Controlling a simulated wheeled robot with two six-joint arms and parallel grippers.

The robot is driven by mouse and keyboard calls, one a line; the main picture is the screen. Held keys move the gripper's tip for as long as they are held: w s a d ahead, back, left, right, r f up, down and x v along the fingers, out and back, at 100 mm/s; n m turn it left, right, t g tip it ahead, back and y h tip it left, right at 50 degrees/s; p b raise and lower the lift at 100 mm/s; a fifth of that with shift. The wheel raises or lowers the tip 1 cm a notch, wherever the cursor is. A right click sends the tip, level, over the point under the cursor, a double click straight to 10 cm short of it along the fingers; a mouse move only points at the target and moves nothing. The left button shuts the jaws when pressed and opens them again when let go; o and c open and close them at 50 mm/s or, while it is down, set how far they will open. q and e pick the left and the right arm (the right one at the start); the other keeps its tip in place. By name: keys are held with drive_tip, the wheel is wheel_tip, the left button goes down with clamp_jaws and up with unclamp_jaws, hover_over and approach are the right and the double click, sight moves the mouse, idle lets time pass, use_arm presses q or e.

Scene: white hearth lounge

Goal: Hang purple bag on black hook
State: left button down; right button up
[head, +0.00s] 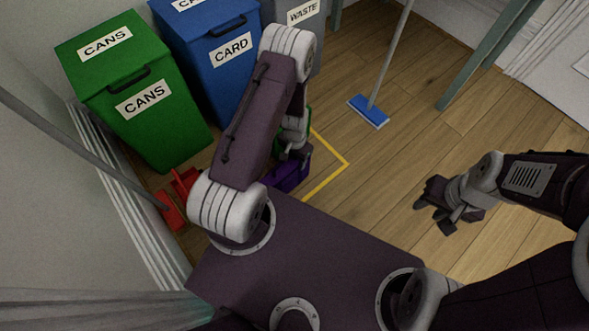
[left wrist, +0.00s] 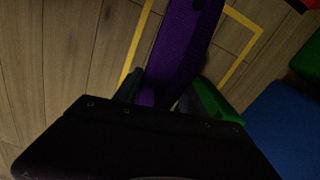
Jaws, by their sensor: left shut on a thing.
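The purple bag (head: 290,178) hangs low at my left gripper (head: 298,157) in the head view, partly hidden behind my arm. In the left wrist view the purple bag (left wrist: 184,45) runs up from between the fingers of my left gripper (left wrist: 160,98), which is shut on it. I cannot tell whether the bag touches the floor. My right gripper (head: 434,209) is over the bare floor at the right, with its fingers apart and nothing between them. No black hook can be made out in either view.
A green cans bin (head: 160,125), a blue card bin (head: 205,80) and a grey waste bin (head: 305,35) stand along the back left. Yellow tape (head: 331,178) marks the floor, mostly clear at right.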

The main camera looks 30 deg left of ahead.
use_arm(q)
wheel_tip(320, 180, down, 4)
drive_tip(key=b, duration=0.3)
drive_tip(key=shift+b, duration=0.35)
drive_tip(key=shift+r, duration=0.25)
drive_tip(key=shift+f, duration=0.2)
drive_tip(key=c, duration=0.6)
unclamp_jaws()
drive_tip(key=shift+c, duration=0.2)
wheel_tip(320, 180, up, 9)
drive_tip(key=p, duration=0.9)
drive_tip(key=shift+a+r, duration=0.15)
drive_tip(key=shift+r, duration=0.05)
